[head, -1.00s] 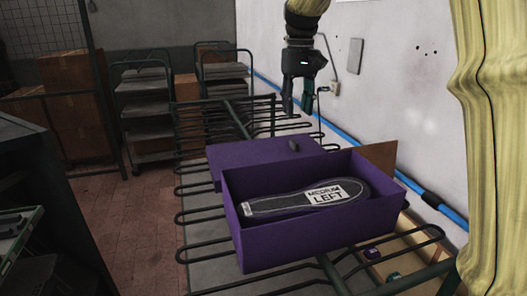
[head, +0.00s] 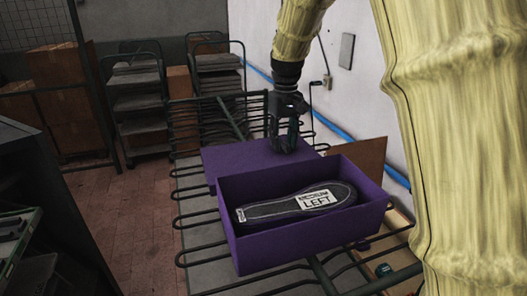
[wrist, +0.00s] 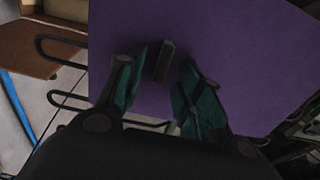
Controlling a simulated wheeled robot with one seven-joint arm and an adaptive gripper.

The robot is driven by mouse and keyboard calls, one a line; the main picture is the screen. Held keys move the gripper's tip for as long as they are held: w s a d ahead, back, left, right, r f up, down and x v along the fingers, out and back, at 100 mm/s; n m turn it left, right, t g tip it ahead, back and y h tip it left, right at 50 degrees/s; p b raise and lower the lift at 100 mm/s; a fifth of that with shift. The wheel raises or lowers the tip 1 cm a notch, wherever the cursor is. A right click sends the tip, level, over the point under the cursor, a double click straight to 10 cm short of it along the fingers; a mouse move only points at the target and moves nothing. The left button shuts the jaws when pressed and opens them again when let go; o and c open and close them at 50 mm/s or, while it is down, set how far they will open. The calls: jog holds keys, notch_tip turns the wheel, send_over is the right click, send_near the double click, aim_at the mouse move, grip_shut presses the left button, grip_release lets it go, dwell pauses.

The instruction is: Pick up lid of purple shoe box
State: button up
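The purple lid (head: 240,157) lies on the rack behind the purple shoe box (head: 280,240). The open box holds a dark insole (head: 280,207) with a white label reading "LEFT". My gripper (head: 286,146) is over the right part of the lid, pointing down. In the wrist view, my gripper (wrist: 160,95) is open, and the lid (wrist: 225,55) fills much of the picture. A small dark handle (wrist: 160,62) on the lid shows between and just beyond the fingertips. I cannot tell whether the fingers touch it. The handle is hidden by the gripper in the head view.
The metal wire rack (head: 190,220) has bars sticking out on the left. A brown board (head: 360,158) stands right of the lid, close to the wall (head: 365,85). Carts (head: 135,105) and cardboard boxes (head: 58,100) stand at the back left.

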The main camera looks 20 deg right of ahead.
jog(key=shift+s+d+f, duration=0.15)
grip_shut()
dwell(0.4)
